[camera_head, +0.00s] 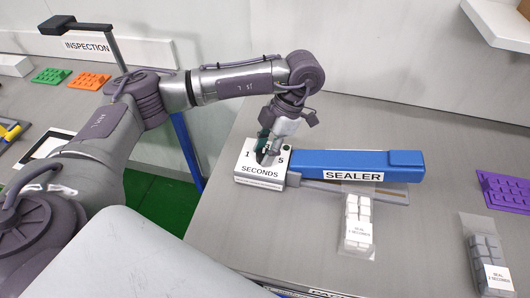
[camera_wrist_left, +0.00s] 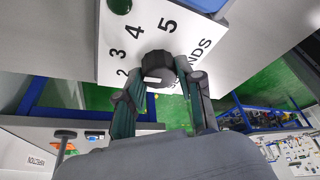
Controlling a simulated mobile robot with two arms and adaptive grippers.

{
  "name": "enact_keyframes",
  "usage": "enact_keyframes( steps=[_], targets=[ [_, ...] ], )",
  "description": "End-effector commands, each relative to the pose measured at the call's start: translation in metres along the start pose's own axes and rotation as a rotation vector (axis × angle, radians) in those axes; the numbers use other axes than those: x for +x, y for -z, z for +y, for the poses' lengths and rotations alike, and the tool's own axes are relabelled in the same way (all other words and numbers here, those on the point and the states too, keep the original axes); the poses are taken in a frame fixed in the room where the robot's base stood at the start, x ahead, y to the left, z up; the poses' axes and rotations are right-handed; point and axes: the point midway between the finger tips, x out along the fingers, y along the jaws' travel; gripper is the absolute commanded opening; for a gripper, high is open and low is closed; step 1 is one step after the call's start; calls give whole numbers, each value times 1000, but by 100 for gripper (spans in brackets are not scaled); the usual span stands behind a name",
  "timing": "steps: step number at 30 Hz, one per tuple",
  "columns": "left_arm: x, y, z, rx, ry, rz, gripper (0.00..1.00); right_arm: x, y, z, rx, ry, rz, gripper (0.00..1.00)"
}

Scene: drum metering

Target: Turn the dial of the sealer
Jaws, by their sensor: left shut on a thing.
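The sealer (camera_head: 345,163) is a long blue bar on the grey bench, with a white dial box (camera_head: 258,181) at its left end marked SECONDS. The dial (camera_wrist_left: 158,67) is a black knob, seen in the left wrist view among the numbers 2, 3, 4 and 5. My left gripper (camera_head: 268,152) is over the box and hides most of the dial in the head view. In the left wrist view its two fingers (camera_wrist_left: 160,84) are on either side of the knob, shut on it. My right gripper does not show.
A bag of white blocks (camera_head: 358,225) lies in front of the sealer, and a bag of grey blocks (camera_head: 489,262) lies further right. A purple tray (camera_head: 505,191) is at the right edge. A green button (camera_wrist_left: 120,6) is on the box. The bench behind the sealer is clear.

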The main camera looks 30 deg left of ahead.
Motion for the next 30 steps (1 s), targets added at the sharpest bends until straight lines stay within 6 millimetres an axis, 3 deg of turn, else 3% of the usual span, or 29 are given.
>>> enact_keyframes(
  steps=[23,24,27,30],
  targets=[
    [-1,0,0,91,-39,-4,2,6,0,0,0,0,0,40],
    [-1,0,0,91,-39,-4,42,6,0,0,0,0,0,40],
    [-1,0,0,91,-39,-4,58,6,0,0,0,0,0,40],
    [-1,0,0,91,-39,-3,62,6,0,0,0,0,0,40]
  ],
)
